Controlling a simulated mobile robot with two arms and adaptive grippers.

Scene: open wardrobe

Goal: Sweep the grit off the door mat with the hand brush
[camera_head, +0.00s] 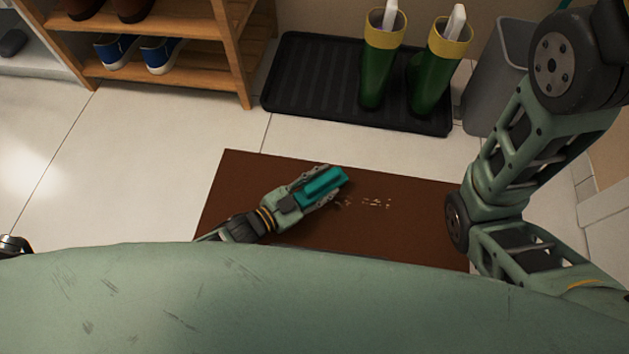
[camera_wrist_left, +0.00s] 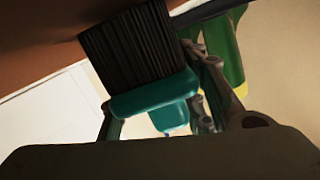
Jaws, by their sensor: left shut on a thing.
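The brown door mat (camera_head: 250,178) lies on the tiled floor in the middle of the head view. Small pale bits of grit (camera_head: 375,202) lie on it right of centre. My left gripper (camera_head: 312,190) is low over the mat and shut on the teal hand brush (camera_head: 322,183). The grit lies just to the right of the brush. In the left wrist view the teal brush (camera_wrist_left: 155,98) sits between the fingers, its dark bristles (camera_wrist_left: 132,48) toward the brown mat surface. Whether the bristles touch the mat is unclear. My right arm shows at the right, but its gripper is out of view.
A black boot tray (camera_head: 310,95) behind the mat holds green boots (camera_head: 380,70) with yellow tops. A wooden shoe rack (camera_head: 170,75) with blue shoes stands back left, a grey bin (camera_head: 497,85) back right. Bare tiles (camera_head: 130,160) lie left of the mat.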

